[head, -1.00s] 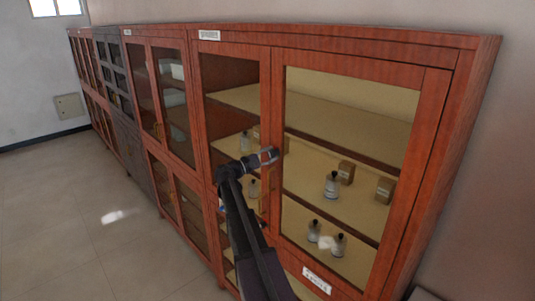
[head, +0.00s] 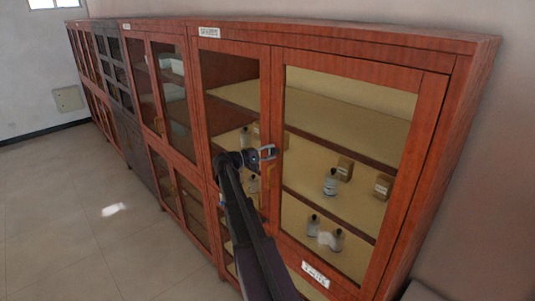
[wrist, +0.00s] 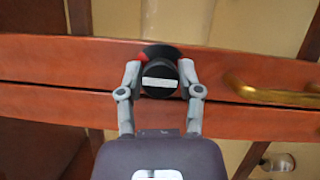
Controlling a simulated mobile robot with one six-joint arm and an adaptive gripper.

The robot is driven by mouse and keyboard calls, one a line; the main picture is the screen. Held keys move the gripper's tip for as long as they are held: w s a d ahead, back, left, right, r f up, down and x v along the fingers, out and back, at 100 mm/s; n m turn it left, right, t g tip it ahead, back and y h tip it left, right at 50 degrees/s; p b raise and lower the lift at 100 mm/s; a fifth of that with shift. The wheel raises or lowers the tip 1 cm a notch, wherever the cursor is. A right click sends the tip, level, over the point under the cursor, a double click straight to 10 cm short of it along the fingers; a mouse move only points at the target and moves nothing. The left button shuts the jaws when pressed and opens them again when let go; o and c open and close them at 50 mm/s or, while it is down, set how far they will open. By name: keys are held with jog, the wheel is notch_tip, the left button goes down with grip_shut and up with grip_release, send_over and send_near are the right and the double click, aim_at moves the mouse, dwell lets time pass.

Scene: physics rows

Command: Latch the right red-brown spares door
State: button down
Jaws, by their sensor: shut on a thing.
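The right red-brown door (head: 432,150) has a large glass pane and sits flush beside the left door (head: 208,130), looking closed. A round black knob (wrist: 160,80) with a white bar sits by the seam between the two door frames in the wrist view. The bar lies roughly along the seam. My gripper (wrist: 160,75) is shut on the knob, one finger on each side, with small red patches at the fingertips. In the head view my gripper (head: 270,152) is at the middle seam, and the knob is too small to make out there.
A brass handle (wrist: 270,92) is on the door frame right of the knob in the wrist view. Bottles (head: 330,182) and small boxes (head: 384,186) stand on shelves behind the glass. More cabinets (head: 105,80) run to the left. Open floor (head: 80,225) lies in front.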

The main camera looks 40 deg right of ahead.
jog(key=shift+c, duration=1.3)
grip_release()
jog(key=shift+d, duration=0.1)
jog(key=shift+s, duration=0.1)
